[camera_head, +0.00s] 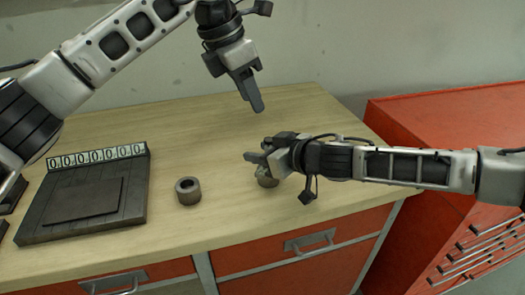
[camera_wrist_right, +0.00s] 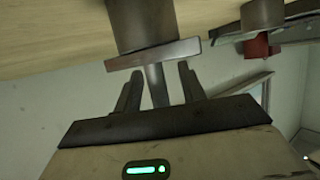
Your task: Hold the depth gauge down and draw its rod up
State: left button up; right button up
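In the right wrist view a dark metal cylinder (camera_wrist_right: 138,25) has a flat crosspiece (camera_wrist_right: 152,54) across its end. A thin rod (camera_wrist_right: 157,85) runs from the crosspiece toward my gripper; these look like the depth gauge on its holder. My right gripper (camera_wrist_right: 160,85) is open, a finger on either side of the rod with a gap at each. In the head view my right gripper (camera_head: 255,157) lies level over a small round piece (camera_head: 267,178) and hides most of the gauge. My left gripper (camera_head: 258,106) points down behind it, apart from the gauge; its fingers overlap.
A dark metal ring (camera_head: 188,191) stands on the wooden tabletop (camera_head: 190,130). A dark pad with a digit display (camera_head: 98,157) lies at left. A red cabinet (camera_head: 450,130) stands at right. The back middle of the table is clear.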

aim_at(270, 140)
grip_shut()
pick_arm(q)
jog(key=o, duration=1)
jog(key=shift+d+f+m, duration=0.15)
jog(key=shift+d+m, duration=0.1)
jog(key=shift+m, duration=0.05)
jog(key=d+m+y, duration=0.1)
jog(key=m, duration=0.1)
jog(key=d+f+m+y, duration=0.1)
jog(key=m, duration=0.1)
jog(key=w+d+f+m+y, duration=0.1)
jog(key=m, duration=0.2)
jog(key=shift+f+g, duration=0.25)
jog(key=shift+g, duration=0.05)
jog(key=shift+d+f+m+y, duration=0.1)
jog(key=shift+m+y, duration=0.3)
jog(key=shift+m, duration=0.6)
jog(key=m, duration=0.2)
jog(key=m+y, duration=0.1)
jog(key=shift+w+d+m, duration=0.1)
jog(key=shift+w+m, duration=0.25)
jog(key=shift+m, duration=0.05)
jog(key=shift+f, duration=4.4)
jog(key=c, duration=1.2)
